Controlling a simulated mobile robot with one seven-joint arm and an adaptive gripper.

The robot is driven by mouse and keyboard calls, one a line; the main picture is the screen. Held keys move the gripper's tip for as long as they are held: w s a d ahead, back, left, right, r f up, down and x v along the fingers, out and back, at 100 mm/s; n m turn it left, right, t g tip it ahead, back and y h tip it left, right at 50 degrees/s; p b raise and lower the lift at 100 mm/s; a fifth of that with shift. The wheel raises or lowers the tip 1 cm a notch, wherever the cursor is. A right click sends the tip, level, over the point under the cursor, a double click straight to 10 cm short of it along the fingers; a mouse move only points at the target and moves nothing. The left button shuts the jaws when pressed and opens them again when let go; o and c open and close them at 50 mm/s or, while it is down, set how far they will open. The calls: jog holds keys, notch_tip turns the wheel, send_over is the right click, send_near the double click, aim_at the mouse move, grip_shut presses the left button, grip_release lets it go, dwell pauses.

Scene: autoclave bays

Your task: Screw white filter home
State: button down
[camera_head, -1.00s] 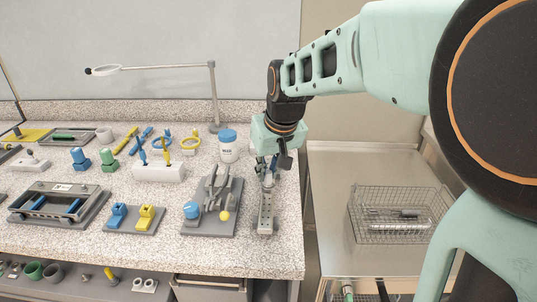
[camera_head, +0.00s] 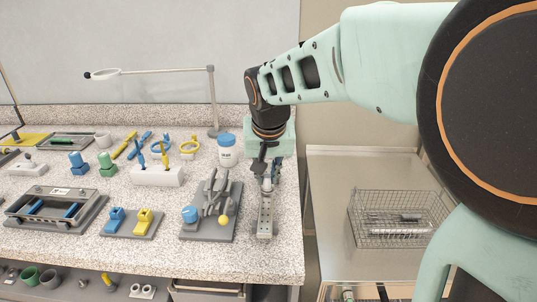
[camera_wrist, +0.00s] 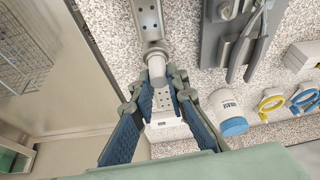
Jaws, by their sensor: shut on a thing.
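The pale, rounded white filter (camera_wrist: 157,68) is between my fingertips in the wrist view, at the end of a grey metal bracket with holes (camera_wrist: 147,18). My gripper (camera_wrist: 156,82) is shut on it. In the head view my gripper (camera_head: 265,170) points down at the far end of the same bracket (camera_head: 265,212), near the bench's right edge. The filter is largely hidden there by the fingers. Whether its thread is fully seated cannot be seen.
A white jar with a blue lid (camera_head: 227,150) stands close left of my gripper. A grey fixture with a blue knob and yellow ball (camera_head: 212,210) lies left of the bracket. A wire basket (camera_head: 400,217) sits on the metal surface to the right.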

dwell(0.3)
jog(key=shift+f+m+h+b, duration=0.1)
jog(key=shift+m+h+b, duration=0.35)
jog(key=shift+m, duration=0.45)
jog(key=shift+m+h, duration=0.25)
jog(key=shift+m, duration=0.55)
jog(key=shift+b, duration=0.3)
jog(key=shift+m+h, duration=0.3)
jog(key=shift+m, duration=0.5)
jog(key=shift+d+m+g+h+b, duration=0.1)
jog(key=shift+m+g+h+b, duration=0.25)
jog(key=shift+m, duration=0.55)
